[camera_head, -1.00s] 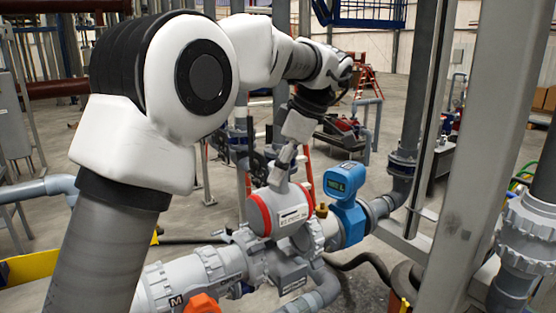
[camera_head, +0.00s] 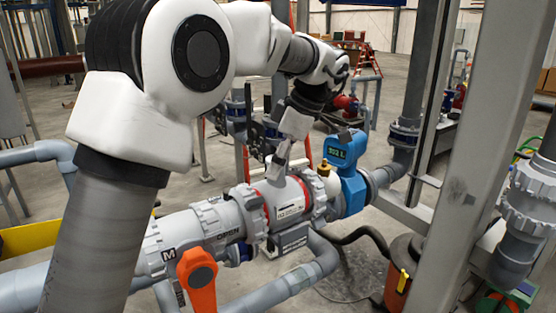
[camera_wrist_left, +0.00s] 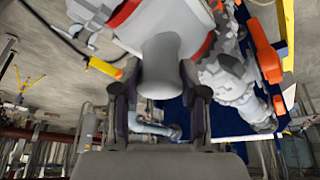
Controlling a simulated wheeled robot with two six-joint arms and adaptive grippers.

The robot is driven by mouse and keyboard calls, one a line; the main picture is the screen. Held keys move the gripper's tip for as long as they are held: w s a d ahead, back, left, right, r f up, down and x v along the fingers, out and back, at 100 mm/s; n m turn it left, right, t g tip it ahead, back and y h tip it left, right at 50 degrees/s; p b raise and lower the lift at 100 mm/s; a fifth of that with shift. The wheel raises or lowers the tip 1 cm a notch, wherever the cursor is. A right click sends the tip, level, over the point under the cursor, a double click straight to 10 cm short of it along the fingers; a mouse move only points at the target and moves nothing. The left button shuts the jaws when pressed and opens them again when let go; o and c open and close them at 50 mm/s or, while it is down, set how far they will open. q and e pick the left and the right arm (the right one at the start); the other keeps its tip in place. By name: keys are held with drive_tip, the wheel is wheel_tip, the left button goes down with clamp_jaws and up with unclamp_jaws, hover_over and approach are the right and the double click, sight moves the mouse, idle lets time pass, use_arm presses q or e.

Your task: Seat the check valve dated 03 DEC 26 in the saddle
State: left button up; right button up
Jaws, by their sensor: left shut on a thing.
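The check valve (camera_head: 287,201) is a grey body with red rings at its ends and a white label whose date is too small to read. It sits level in the pipe gap, between the left union nut (camera_head: 243,207) and the right union nut (camera_head: 313,191). The saddle (camera_head: 289,240) is the grey block right under it; I cannot tell whether they touch. My left gripper (camera_head: 279,164) is shut on the valve's upright grey neck. In the left wrist view the neck (camera_wrist_left: 165,70) lies between both fingers. My right gripper is not in view.
An orange valve handle (camera_head: 198,283) stands on the pipe front left. A blue meter (camera_head: 350,182) with a green display and a brass fitting (camera_head: 323,171) are right of the check valve. A grey steel column (camera_head: 483,150) rises at right. An orange bucket (camera_head: 401,272) is on the floor.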

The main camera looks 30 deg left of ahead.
use_arm(q)
drive_tip(key=o, duration=1.3)
drive_tip(key=shift+s+d+r, duration=0.1)
drive_tip(key=shift+r, duration=0.05)
drive_tip(key=v, duration=1.1)
drive_tip(key=shift+r, duration=0.4)
drive_tip(key=shift+d, duration=0.15)
